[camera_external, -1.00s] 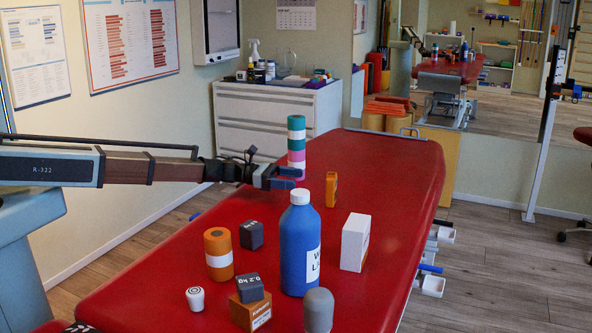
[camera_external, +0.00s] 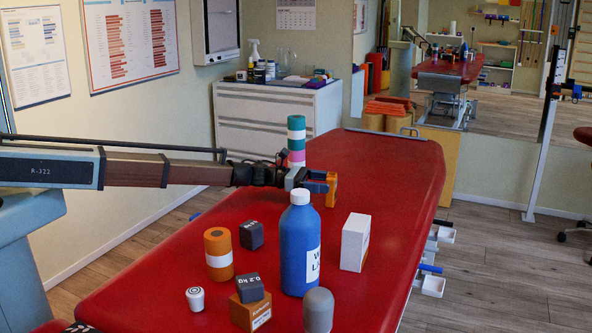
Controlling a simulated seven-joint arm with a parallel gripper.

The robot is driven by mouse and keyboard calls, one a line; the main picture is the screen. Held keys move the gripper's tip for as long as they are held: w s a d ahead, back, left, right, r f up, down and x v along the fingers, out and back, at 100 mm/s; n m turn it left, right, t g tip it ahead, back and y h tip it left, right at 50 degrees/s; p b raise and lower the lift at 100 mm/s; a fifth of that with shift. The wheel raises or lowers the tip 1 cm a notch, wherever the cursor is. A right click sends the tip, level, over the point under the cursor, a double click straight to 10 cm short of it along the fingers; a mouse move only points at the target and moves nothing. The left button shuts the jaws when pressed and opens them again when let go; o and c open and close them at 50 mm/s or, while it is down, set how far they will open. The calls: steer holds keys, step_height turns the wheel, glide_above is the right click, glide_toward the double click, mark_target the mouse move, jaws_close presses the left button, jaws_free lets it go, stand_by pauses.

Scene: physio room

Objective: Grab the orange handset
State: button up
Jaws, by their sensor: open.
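The orange handset (camera_external: 331,190) stands upright on the red treatment table, behind and to the right of the blue bottle. My gripper (camera_external: 326,182) is open, with its fingers reaching right to the handset. The fingers overlap the handset's left side in this view. I cannot tell whether they are on both sides of it or touching it. The upper left part of the handset is hidden by the fingers.
The blue bottle (camera_external: 300,250) with a white cap stands just in front of my gripper. The striped roll stack (camera_external: 296,137) stands close behind it. A white box (camera_external: 355,242) is at front right. The red table (camera_external: 393,170) is clear at the far right.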

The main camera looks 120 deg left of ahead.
mark_target(336, 181)
steer(key=w, duration=0.2)
steer(key=w+a, duration=0.1)
steer(key=w, duration=0.1)
steer(key=shift+w+a+r, duration=0.1)
steer(key=shift+w+a, duration=0.05)
steer(key=c, duration=1.1)
steer(key=shift+r, duration=0.15)
